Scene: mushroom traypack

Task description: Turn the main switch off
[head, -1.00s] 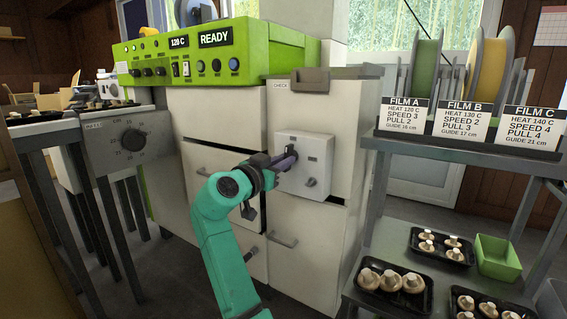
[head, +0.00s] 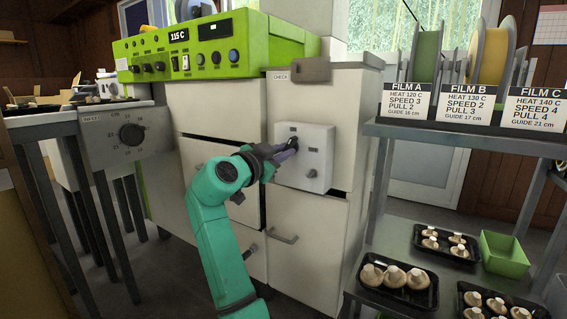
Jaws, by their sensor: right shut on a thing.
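The main switch is on a white box (head: 317,165) on the front of the cream cabinet. Its dark knob (head: 293,143) is at the box's upper left, partly hidden by my gripper. My right gripper (head: 288,149), on the teal arm, is shut on the knob. The green control panel (head: 205,47) above shows 115 C on its left display, and its wider display (head: 215,30) is dark. My left gripper is not in view.
A shelf rack (head: 450,138) with film spools and label cards stands at the right, mushroom trays (head: 441,262) and a green bin (head: 504,256) below. A table with a dial (head: 132,134) stands at the left. Cabinet handles stick out below the switch box.

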